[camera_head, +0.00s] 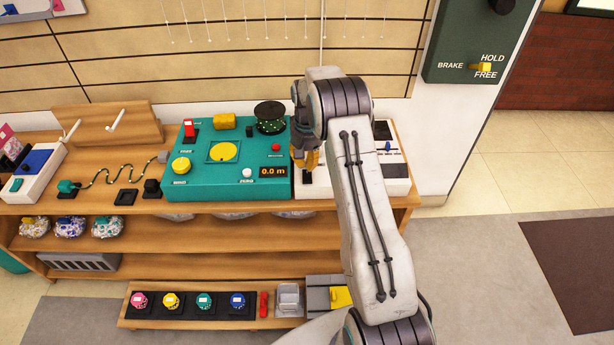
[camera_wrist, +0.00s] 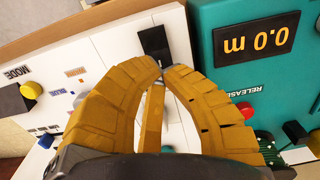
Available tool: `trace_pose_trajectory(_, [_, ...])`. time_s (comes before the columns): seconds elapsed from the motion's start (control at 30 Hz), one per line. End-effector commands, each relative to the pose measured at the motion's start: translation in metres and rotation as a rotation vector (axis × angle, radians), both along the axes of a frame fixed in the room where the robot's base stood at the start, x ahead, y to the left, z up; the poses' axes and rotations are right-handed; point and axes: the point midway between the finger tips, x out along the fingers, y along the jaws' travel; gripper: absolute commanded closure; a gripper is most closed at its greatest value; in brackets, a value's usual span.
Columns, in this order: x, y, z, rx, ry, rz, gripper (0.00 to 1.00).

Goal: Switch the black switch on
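In the wrist view a black switch (camera_wrist: 155,43) stands on the white panel (camera_wrist: 115,47), just beyond my fingertips. In the head view my gripper (camera_head: 306,160) is over the left part of the white panel (camera_head: 397,170), and my arm covers much of that panel. A dark piece, likely the black switch (camera_head: 308,176), shows just below the fingers.
A teal console (camera_head: 225,190) with a 0.0 m display (camera_head: 272,171) stands directly left of the white panel in the head view. A black block (camera_head: 152,187) sits further left on the wooden shelf.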

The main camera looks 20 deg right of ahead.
Motion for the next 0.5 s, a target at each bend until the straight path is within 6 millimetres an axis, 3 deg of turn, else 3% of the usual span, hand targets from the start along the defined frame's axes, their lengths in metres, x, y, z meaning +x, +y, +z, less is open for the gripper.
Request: trace_pose_trajectory(0.5, [-0.0001,0.0,-0.0076,0.0,0.0,0.0,1.0])
